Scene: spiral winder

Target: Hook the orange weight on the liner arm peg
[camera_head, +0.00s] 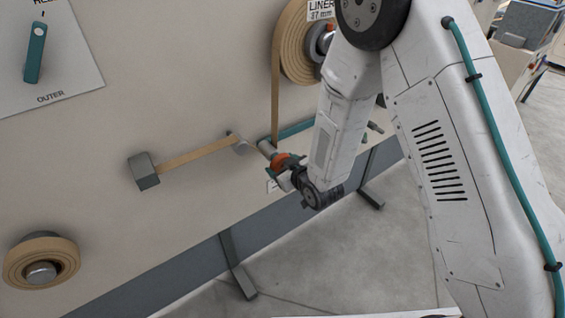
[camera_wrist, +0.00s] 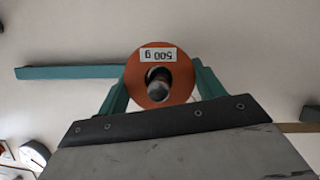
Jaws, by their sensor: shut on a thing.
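The orange weight (camera_wrist: 180,93) is a ring marked 500 g, with its label upside down in the wrist view. It also shows in the head view (camera_head: 283,160), partly covered by my gripper. My gripper (camera_wrist: 158,90) is shut on it, with a teal finger at each side of the ring. The teal liner arm (camera_wrist: 70,72) runs in from the left behind the weight; it also shows in the head view (camera_head: 294,131). A grey round peg end (camera_wrist: 157,87) shows within the ring's hole. I cannot tell how far the peg reaches into the hole.
The liner roll (camera_head: 297,45) hangs above on the pale panel, its strip running down to the arm. A grey block (camera_head: 143,170) with a tan band is left of my gripper. A tan roll (camera_head: 41,262) is at lower left. My arm covers the right.

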